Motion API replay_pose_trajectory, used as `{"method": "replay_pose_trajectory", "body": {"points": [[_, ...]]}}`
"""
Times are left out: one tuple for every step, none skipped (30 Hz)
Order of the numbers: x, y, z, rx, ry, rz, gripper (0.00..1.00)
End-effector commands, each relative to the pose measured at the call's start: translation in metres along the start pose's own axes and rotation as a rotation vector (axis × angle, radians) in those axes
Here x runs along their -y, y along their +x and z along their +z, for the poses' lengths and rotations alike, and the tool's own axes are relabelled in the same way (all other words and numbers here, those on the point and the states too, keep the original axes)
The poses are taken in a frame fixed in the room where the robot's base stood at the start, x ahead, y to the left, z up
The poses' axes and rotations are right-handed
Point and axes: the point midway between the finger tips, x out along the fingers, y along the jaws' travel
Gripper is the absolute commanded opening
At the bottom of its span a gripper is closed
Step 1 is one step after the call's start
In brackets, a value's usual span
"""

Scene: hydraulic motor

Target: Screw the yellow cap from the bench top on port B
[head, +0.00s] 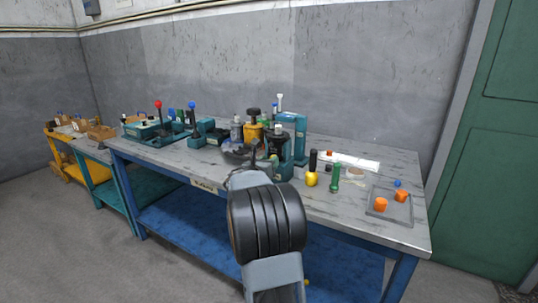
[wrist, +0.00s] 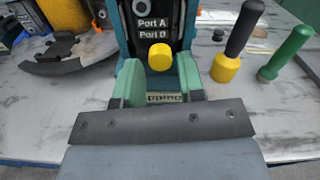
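The yellow cap (wrist: 160,57) sits at the front of the black hydraulic motor block (wrist: 156,12), directly below the Port B label (wrist: 153,34). The Port B opening itself is hidden behind the cap, and I cannot tell how far it is screwed on. My gripper (wrist: 158,80) has its two green fingers apart, one on each side of the cap, with a narrow gap visible on both sides. In the head view the motor (head: 279,143) stands in a teal frame, and my arm hides the cap and fingertips.
A yellow tool with a black handle (wrist: 226,68) and a green-handled tool (wrist: 286,52) stand right of my gripper. A grey tray (head: 378,211) with orange caps (head: 381,204) lies at the bench's right end. A dark round dish (wrist: 68,60) is at left.

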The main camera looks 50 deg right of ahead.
Motion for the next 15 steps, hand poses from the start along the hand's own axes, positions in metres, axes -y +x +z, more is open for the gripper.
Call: {"method": "replay_pose_trajectory", "body": {"points": [[0.0018,0.0001,0.0103,-0.004,-0.074,0.000,0.36],[0.0017,0.0001,0.0104,-0.003,-0.121,0.000,0.36],[0.0017,0.0001,0.0104,-0.004,-0.181,0.001,0.36],[0.0017,0.0000,0.0102,-0.004,-0.226,0.001,0.36],[0.0016,0.0000,0.0098,-0.003,-0.270,0.001,0.36],[0.0017,0.0001,0.0097,-0.003,-0.324,0.001,0.36],[0.0015,0.0000,0.0094,-0.003,-0.363,0.001,0.36],[0.0013,0.0001,0.0085,-0.003,-0.399,0.002,0.36],[0.0013,0.0000,0.0075,-0.003,-0.442,0.001,0.36],[0.0013,-0.0001,0.0070,-0.003,-0.469,0.001,0.36],[0.0011,0.0000,0.0062,-0.002,-0.495,0.001,0.36],[0.0007,0.0000,0.0049,-0.002,-0.522,0.002,0.36],[0.0006,0.0001,0.0042,-0.002,-0.539,0.002,0.36],[0.0005,0.0000,0.0035,-0.001,-0.552,0.001,0.36],[0.0005,0.0000,0.0027,-0.001,-0.564,0.000,0.36]]}}
